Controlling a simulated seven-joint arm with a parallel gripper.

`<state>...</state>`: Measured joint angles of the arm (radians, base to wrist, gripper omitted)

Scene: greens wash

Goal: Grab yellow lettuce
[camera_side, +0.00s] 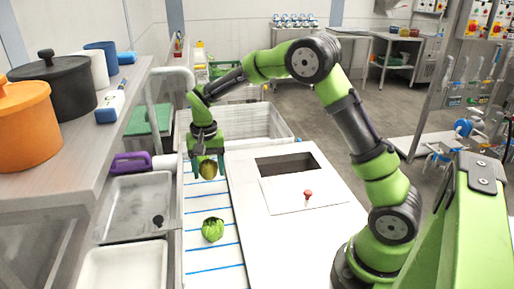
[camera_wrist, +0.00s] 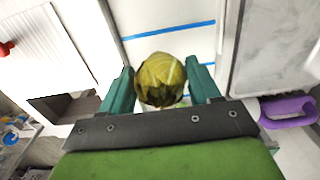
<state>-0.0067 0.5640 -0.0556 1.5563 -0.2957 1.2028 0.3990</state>
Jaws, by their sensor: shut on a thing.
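The yellow lettuce (camera_wrist: 161,80) is a round yellow-olive head, held between the two fingers of my gripper (camera_wrist: 162,86) in the wrist view. In the side view the yellow lettuce (camera_side: 208,170) shows low between the fingers of my gripper (camera_side: 208,168), over the far part of the white belt. I cannot tell whether it touches the belt. A green lettuce (camera_side: 213,229) lies on the belt nearer the camera, apart from my gripper.
The white belt (camera_side: 205,262) has blue cross lines. Right of it is a white panel with a dark square opening (camera_side: 287,163) and a red knob (camera_side: 308,194). Left are metal sinks (camera_side: 135,207) and a shelf with an orange pot (camera_side: 27,125). A white crate (camera_side: 262,122) stands behind.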

